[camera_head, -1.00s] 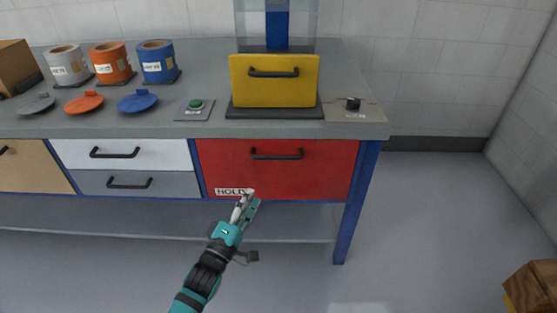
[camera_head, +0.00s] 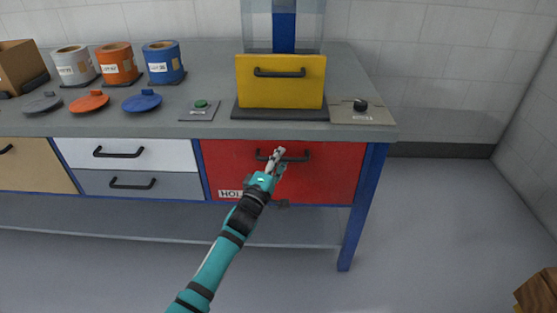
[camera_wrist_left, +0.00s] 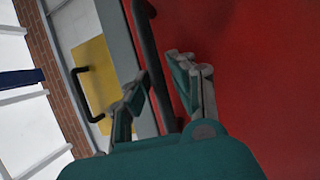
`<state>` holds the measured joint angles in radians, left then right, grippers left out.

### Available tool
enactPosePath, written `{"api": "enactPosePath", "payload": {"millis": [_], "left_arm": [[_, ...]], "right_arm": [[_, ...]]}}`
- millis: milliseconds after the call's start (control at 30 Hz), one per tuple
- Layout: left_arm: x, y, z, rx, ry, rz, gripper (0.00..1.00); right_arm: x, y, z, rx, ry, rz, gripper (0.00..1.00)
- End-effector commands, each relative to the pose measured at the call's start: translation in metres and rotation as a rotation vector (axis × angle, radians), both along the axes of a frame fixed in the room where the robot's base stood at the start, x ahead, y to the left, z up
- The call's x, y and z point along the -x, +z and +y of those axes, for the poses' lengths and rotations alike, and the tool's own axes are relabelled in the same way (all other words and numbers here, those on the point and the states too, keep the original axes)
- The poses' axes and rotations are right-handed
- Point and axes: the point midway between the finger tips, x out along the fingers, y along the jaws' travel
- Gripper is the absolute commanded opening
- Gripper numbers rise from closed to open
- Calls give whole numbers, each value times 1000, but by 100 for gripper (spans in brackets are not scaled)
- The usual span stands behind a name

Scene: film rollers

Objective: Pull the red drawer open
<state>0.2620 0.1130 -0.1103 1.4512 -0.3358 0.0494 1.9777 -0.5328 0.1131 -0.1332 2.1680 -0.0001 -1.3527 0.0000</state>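The red drawer (camera_head: 325,182) sits under the right end of the worktop, its front looking flush with the bench frame. Its black bar handle (camera_head: 300,157) is near the top of the front. My left gripper (camera_head: 277,156) is in front of the handle and covers part of it. In the left wrist view the gripper (camera_wrist_left: 160,72) has its fingers apart, with the black handle (camera_wrist_left: 146,45) running between them against the red front (camera_wrist_left: 250,70). I cannot tell whether either finger touches the bar. My right gripper is not in view.
White (camera_head: 150,154) and grey (camera_head: 90,182) drawers are to the left. A yellow box with a handle (camera_head: 285,92), a green button (camera_head: 201,104) and a black knob (camera_head: 360,105) are on the worktop (camera_head: 215,75).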

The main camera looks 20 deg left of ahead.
Motion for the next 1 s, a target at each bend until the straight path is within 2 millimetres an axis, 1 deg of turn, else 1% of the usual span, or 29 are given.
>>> {"api": "enactPosePath", "payload": {"millis": [167, 333, 867, 1000], "left_arm": [[0, 0, 0, 0, 0, 0, 23], [0, 0, 0, 0, 0, 0, 1], [0, 0, 0, 2, 0, 0, 0], [-3, 0, 1, 4, 0, 1, 0]], "right_arm": [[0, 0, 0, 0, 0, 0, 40], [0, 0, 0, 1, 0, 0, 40], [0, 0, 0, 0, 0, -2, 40], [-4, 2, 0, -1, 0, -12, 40]]}}
